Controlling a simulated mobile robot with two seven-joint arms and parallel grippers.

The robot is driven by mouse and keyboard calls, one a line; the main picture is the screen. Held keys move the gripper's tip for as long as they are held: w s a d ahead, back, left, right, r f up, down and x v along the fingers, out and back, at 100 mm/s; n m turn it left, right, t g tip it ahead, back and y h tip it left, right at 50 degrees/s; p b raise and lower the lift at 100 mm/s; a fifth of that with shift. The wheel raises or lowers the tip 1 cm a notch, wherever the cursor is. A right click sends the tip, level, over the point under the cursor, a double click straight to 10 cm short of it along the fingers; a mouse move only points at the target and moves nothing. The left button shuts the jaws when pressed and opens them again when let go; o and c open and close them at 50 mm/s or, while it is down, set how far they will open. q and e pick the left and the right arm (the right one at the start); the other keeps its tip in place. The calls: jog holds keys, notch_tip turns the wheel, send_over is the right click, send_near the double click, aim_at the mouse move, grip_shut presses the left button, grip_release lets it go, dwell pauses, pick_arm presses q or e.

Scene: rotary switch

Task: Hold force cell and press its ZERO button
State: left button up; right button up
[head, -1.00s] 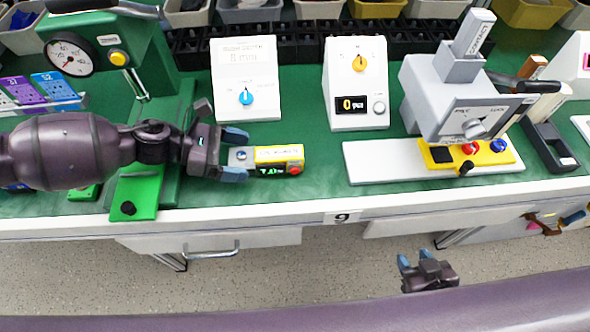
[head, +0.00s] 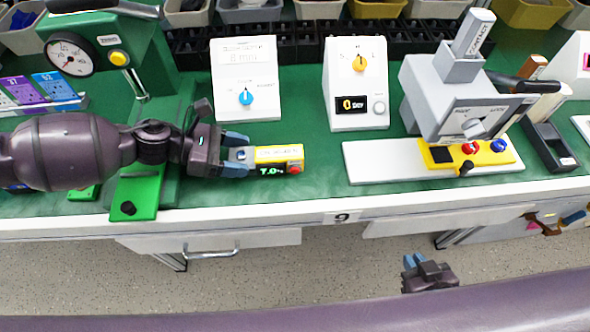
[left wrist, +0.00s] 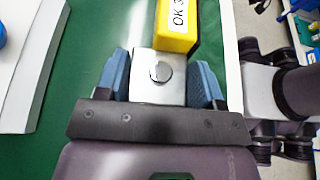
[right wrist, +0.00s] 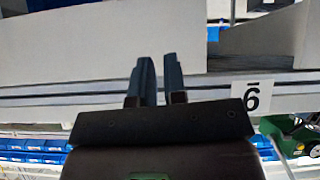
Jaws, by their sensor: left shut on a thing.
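The force cell is a small yellow box (head: 278,155) with a metal end piece, a green-lit display and a red button (head: 295,169) at its right end. My left gripper (head: 236,155) is shut on the metal end piece, above the green bench. In the left wrist view, the blue fingers flank the silver block (left wrist: 158,90), and the yellow body (left wrist: 178,25) extends beyond. The button's lettering is not legible. My right gripper (head: 414,262) is empty, in front of the bench and well away from the cell. Its fingers (right wrist: 160,75) are close together with a narrow gap.
A white box with a blue knob (head: 246,97) and one with an orange knob (head: 359,63) stand behind the cell. A grey device on a white base (head: 375,165) is to the right. A green gauge stand (head: 128,55) is at left. The bench edge (head: 260,212) runs in front.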

grip_shut()
jog(key=shift+w, duration=0.1)
dwell(1.2)
dwell(0.5)
jog(key=w+a+r+n+y, duration=0.1)
jog(key=w+a+r+n, duration=0.15)
jog(key=a+n, duration=0.5)
jog(key=w+a+r+n, duration=0.2)
jog(key=a+r+n, duration=0.1)
jog(key=a+n, duration=0.5)
jog(key=s+a+r+n, duration=0.1)
jog(key=a+r+n, duration=0.3)
jog(key=n, duration=0.5)
jog(key=s+a+r+n+t+h, duration=0.1)
jog(key=a+r+n, duration=0.3)
jog(key=r+n, duration=0.4)
jog(key=shift+a+r+n+t, duration=0.2)
jog(key=shift+a+n+t, duration=0.1)
jog(key=shift+n, duration=0.75)
